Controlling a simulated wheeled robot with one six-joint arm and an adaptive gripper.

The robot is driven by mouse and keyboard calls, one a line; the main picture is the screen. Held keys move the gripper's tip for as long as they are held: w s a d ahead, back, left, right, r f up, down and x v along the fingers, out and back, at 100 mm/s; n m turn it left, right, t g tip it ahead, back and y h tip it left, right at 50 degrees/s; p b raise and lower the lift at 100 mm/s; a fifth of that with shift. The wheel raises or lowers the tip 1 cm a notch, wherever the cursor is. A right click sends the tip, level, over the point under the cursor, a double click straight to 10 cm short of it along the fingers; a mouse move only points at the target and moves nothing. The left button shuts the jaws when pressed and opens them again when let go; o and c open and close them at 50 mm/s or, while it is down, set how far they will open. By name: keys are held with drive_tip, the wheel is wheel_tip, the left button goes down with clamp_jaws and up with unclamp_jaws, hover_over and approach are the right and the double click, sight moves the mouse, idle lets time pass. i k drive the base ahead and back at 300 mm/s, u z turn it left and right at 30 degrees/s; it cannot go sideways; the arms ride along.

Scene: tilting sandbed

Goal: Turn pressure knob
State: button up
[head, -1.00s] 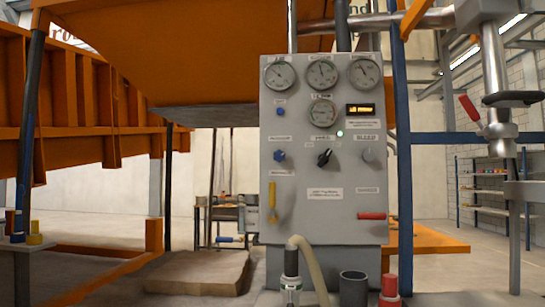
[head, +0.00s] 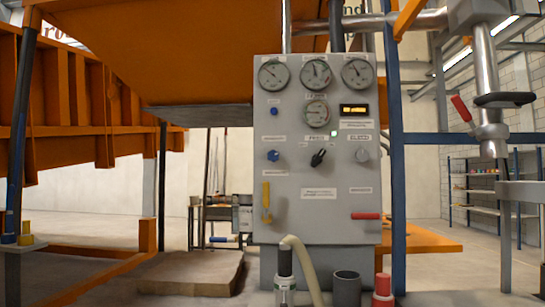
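A grey control panel (head: 340,218) stands upright in the middle of the head view. Its knobs sit in a row: a blue knob (head: 273,156) at left, a black pointer knob (head: 318,157) in the middle, and a grey knob (head: 362,155) at right. The small labels are too blurred to read surely, so I cannot tell which is the pressure knob. Round gauges (head: 315,73) line the top, with one more gauge (head: 317,112) below them. My gripper is not in view.
A yellow lever (head: 266,200) and a red handle (head: 365,216) stick out low on the panel. A bottle with a hose (head: 285,280), a grey cup (head: 347,288) and a red-capped bottle (head: 382,290) stand before it. A blue post (head: 396,180) rises at right.

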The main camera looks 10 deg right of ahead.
sight(274, 155)
drive_tip(key=k, duration=0.45)
drive_tip(key=u, duration=0.95)
drive_tip(key=i, duration=0.9)
drive_tip(key=z, duration=0.75)
drive_tip(key=i, duration=0.6)
drive_tip(key=z, duration=0.7)
